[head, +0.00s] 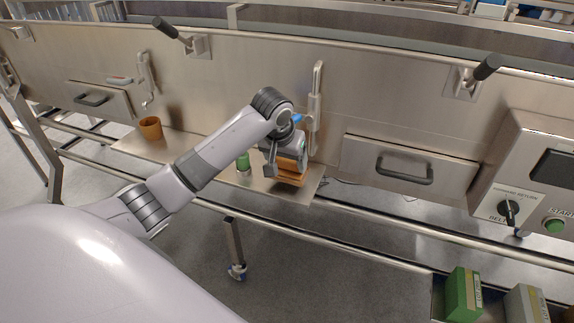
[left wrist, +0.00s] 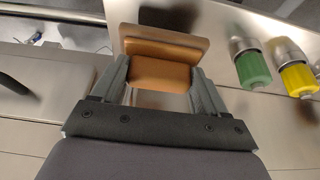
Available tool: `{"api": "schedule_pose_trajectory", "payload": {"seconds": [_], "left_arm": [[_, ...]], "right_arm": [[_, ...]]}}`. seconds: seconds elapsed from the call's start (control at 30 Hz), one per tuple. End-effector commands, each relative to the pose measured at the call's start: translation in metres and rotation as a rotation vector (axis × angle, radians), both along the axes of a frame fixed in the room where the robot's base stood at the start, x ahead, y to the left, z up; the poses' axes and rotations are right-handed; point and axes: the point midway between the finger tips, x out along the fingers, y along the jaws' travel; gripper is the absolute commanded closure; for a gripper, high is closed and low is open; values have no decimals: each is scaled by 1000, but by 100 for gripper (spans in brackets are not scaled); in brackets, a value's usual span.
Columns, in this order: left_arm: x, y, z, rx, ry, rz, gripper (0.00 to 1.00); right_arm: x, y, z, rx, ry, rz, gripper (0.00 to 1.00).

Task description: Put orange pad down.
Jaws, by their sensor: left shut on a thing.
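The orange pad (left wrist: 160,72) is a brownish-orange block with a wider plate at its far side. In the left wrist view it sits between the two fingers of my left gripper (left wrist: 158,85), which is shut on it. In the head view my left gripper (head: 284,150) is over the right end of the metal shelf (head: 215,171), and the pad (head: 290,170) shows below it near the shelf's right edge. I cannot tell whether the pad touches the shelf. My right gripper is not in view.
A green-capped fitting (left wrist: 252,68) and a yellow-capped fitting (left wrist: 297,78) are right of the pad in the wrist view. An orange cup (head: 151,128) stands at the shelf's left. A drawer (head: 405,172) and control box (head: 535,170) are to the right.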

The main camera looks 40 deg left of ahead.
Motion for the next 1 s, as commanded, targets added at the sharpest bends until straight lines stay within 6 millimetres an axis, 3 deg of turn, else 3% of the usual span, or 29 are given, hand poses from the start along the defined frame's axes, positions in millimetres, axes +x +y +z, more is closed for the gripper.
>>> {"api": "schedule_pose_trajectory", "payload": {"seconds": [0.1,0.57,0.6,0.63,0.67,1.0], "left_arm": [[0,0,-18,-1,3,0,100],[4,0,-26,-1,1,0,100],[4,0,-26,-2,0,-1,17],[4,0,-26,-1,0,-1,7],[4,0,-26,-1,0,0,1],[4,1,-22,-1,-1,0,1]], "right_arm": [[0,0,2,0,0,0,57],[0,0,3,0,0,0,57],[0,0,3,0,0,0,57],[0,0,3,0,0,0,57],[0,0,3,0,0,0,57],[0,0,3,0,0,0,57]]}}
